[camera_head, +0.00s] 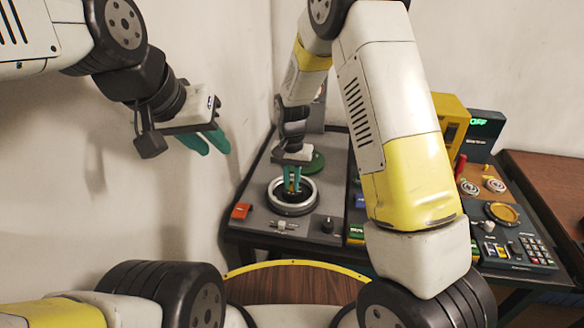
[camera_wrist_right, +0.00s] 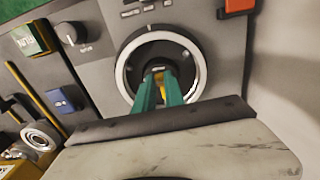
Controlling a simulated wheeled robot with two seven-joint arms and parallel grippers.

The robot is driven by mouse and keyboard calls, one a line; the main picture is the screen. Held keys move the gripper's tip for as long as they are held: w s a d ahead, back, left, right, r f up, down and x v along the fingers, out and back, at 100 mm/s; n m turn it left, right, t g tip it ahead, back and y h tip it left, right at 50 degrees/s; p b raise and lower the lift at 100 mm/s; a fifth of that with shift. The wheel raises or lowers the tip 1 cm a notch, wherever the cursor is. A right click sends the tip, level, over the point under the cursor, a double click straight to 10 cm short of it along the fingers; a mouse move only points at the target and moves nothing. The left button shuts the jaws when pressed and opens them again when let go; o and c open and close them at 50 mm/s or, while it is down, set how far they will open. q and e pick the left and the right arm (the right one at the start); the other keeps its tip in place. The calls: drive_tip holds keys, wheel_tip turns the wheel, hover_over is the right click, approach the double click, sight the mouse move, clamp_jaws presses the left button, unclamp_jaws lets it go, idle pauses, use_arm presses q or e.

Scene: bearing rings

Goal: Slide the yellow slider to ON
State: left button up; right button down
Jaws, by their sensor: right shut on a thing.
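The yellow slider (camera_wrist_right: 160,84) shows as a small yellow piece between the teal fingers of my right gripper (camera_wrist_right: 160,92) in the right wrist view. It sits inside a round silver-rimmed ring (camera_wrist_right: 196,78) with a dark recess. In the head view my right gripper (camera_head: 291,179) reaches down into that ring (camera_head: 272,203) on the grey panel, its fingers closed on the yellow piece. The fingers hide most of the slider, and I see no readable ON mark beside it. My left gripper (camera_head: 204,143) is open and empty in the air near the wall, away from the panel.
An orange-red button (camera_head: 241,211), a small switch (camera_head: 282,226) and a black knob (camera_head: 327,225) lie around the ring. To the right stands a console with a keypad (camera_head: 535,251). My right arm covers part of the panels.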

drive_tip(key=shift+w, duration=0.1)
drive_tip(key=shift+w+d+r, duration=0.1)
drive_tip(key=shift+w+d, duration=0.1)
drive_tip(key=shift+w, duration=0.85)
drive_tip(key=c, duration=1.4)
unclamp_jaws()
wheel_tip(320, 180, up, 8)
